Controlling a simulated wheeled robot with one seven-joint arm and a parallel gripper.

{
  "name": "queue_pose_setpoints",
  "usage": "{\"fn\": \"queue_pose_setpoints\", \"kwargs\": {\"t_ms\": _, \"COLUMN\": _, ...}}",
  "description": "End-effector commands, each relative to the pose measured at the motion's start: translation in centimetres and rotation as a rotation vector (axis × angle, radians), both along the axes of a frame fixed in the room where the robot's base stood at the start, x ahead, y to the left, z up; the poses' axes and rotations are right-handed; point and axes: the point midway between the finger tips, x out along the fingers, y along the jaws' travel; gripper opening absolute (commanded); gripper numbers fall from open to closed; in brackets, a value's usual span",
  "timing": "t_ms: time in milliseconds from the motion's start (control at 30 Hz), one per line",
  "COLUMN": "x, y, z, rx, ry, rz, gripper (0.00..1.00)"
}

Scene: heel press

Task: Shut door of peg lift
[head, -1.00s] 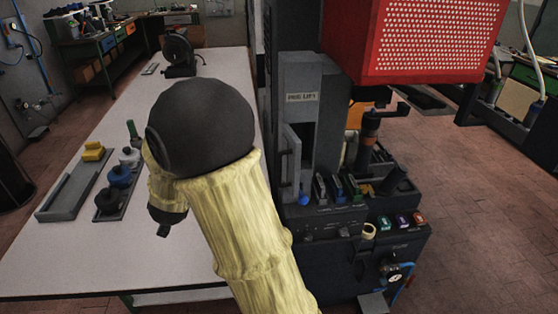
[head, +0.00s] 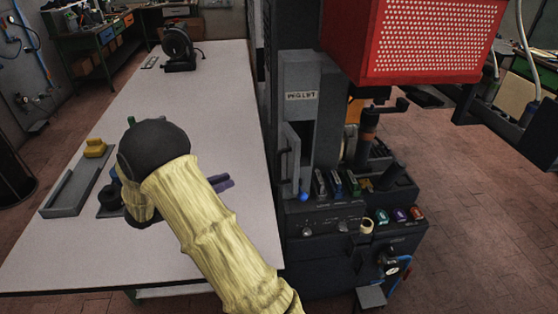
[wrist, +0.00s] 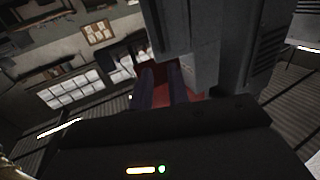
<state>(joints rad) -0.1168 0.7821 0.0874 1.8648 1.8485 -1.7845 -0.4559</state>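The peg lift (head: 301,96) is a tall grey housing with a name plate on the left part of the press. Its door (head: 291,160) is a narrow grey panel with a dark bar handle. It stands open, swung out at the left side of the dark opening. My gripper (head: 220,183) shows only as dark purple fingers past my sleeved arm, over the table and left of the door, apart from it. In the wrist view, my gripper (wrist: 162,84) has two fingers apart with nothing between them. The rest of the gripper is hidden in the head view.
A blue ball knob (head: 304,197) sits below the door, left of several small coloured blocks. The red perforated guard (head: 430,45) overhangs at right. A grey tray (head: 66,196) with a yellow block is on the table (head: 205,110), whose far middle is clear.

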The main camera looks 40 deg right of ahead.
Motion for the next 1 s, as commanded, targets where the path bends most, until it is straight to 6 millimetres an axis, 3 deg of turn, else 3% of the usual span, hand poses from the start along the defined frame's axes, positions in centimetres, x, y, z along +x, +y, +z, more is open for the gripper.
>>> {"fn": "queue_pose_setpoints", "kwargs": {"t_ms": 167, "x": 0.0, "y": -0.2, "z": 0.0, "rx": 0.0, "ry": -0.001, "rz": 0.001, "gripper": 0.17}}
{"fn": "queue_pose_setpoints", "kwargs": {"t_ms": 367, "x": -0.3, "y": -1.9, "z": 0.2, "rx": -0.001, "ry": -0.001, "rz": -0.001, "gripper": 0.17}}
{"fn": "queue_pose_setpoints", "kwargs": {"t_ms": 1000, "x": -2.1, "y": -12.9, "z": 0.3, "rx": 0.0, "ry": 0.0, "rz": 0.0, "gripper": 0.17}}
